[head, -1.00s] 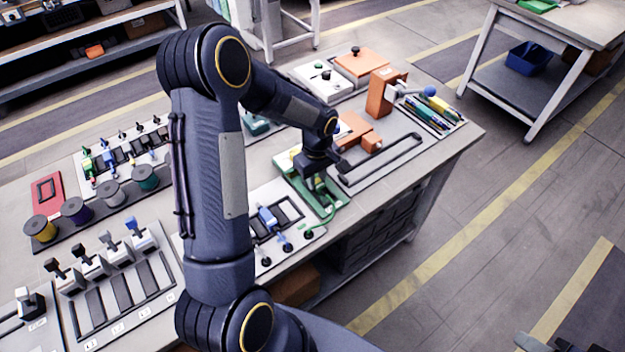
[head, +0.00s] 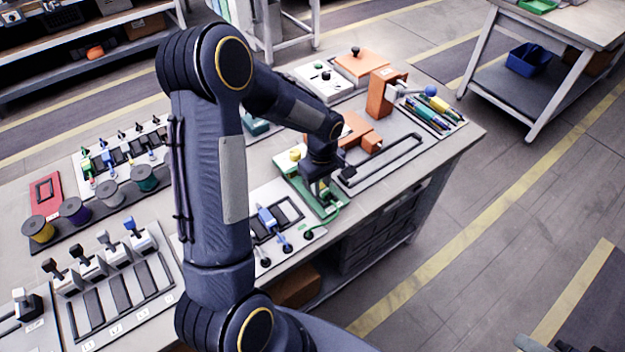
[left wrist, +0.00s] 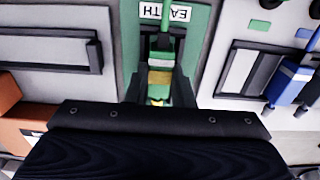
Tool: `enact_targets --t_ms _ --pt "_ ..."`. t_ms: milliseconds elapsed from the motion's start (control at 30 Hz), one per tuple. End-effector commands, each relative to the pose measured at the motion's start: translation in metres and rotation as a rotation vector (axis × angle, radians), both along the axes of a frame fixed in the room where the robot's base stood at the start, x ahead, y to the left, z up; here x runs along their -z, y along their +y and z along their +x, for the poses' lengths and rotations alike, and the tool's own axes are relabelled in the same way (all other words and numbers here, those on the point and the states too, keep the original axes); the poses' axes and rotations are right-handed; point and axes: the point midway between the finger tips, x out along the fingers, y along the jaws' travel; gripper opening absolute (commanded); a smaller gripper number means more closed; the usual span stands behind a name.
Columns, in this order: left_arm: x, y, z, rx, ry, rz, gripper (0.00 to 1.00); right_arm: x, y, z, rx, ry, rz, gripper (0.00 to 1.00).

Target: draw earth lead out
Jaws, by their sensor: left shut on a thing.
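The earth lead is a green plug with a yellow band (left wrist: 160,78) and a green cable. In the left wrist view it lies between the two fingers of my left gripper (left wrist: 160,98), which is shut on it. A green panel (left wrist: 200,22) with a white EARTH label (left wrist: 166,12) is beneath. In the head view my left gripper (head: 318,188) is low over the green earth stand (head: 290,167), at the bench's front side.
A grey tray with a black bar handle (head: 392,160) and an orange block (head: 372,143) is to the right. A small grey part shows at the bottom right edge, perhaps mine.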

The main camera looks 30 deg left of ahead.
Motion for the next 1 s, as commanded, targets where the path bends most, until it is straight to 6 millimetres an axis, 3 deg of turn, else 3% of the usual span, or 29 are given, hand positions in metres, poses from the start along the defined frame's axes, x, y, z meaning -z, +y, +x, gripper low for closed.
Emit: enact_targets --t_ms 67,100,267,633,1000 --pt "0.000 0.000 0.000 0.000 0.000 0.000 0.00 0.000 0.000 0.000 0.000 0.000 0.000 0.36" --pt "0.000 0.000 0.000 0.000 0.000 0.000 0.24 0.000 0.000 0.000 0.000 0.000 0.000 0.36" --pt "0.000 0.000 0.000 0.000 0.000 0.000 0.44 0.000 0.000 0.000 0.000 0.000 0.000 0.36" --pt "-0.005 0.000 0.000 0.000 0.000 0.000 0.44 -0.004 0.000 0.000 0.000 0.000 0.000 0.36" --pt "-0.042 0.000 0.001 0.000 -0.002 0.000 0.44 -0.027 0.000 0.000 0.000 0.000 0.000 0.36"
